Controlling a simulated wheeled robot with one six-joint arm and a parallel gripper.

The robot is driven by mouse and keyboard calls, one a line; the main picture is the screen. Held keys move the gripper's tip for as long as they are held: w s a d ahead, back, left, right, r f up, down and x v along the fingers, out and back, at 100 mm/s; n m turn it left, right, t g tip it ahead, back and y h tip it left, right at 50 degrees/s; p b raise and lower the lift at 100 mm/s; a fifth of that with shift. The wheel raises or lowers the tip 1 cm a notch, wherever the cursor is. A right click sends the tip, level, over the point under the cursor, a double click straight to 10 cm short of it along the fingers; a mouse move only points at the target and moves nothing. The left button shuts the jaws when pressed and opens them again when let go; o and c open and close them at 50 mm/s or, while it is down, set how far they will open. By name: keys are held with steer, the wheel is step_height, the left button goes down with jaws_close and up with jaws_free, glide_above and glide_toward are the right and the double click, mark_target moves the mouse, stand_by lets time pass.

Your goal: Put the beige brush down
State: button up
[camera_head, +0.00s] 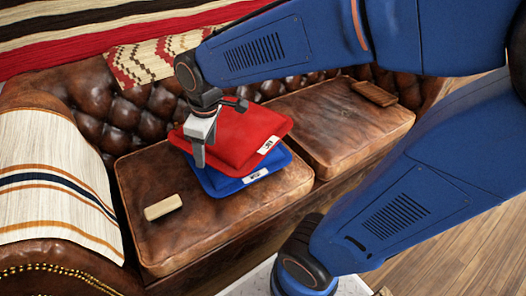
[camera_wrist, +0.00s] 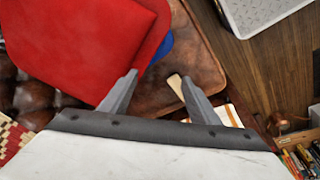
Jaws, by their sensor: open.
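The beige brush (camera_head: 163,207) lies on the left seat cushion (camera_head: 215,222) of the brown leather sofa, near the cushion's left side. It also shows in the wrist view (camera_wrist: 176,86), partly hidden behind the right finger. My gripper (camera_head: 200,155) is open and empty. In the head view it is above and right of the brush, in front of the red cushion, and apart from the brush. In the wrist view its two fingers (camera_wrist: 158,90) are spread, with leather seat seen between them.
A red cushion (camera_head: 225,135) lies on a blue one (camera_head: 232,184) on the left seat. A brown block-like object (camera_head: 374,92) lies on the right seat. A striped cloth (camera_head: 50,170) covers the left armrest. Bare leather surrounds the brush. A light grey textured surface (camera_wrist: 262,12) shows in the wrist view.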

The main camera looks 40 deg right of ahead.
steer(key=s+d+r+m+t, duration=0.2)
steer(key=s+d+m, duration=0.6)
steer(key=s, duration=0.5)
steer(key=shift+d+r+m+h, duration=0.3)
steer(key=shift+d+r, duration=0.3)
steer(key=shift+d, duration=0.4)
steer(key=shift+o, duration=0.4)
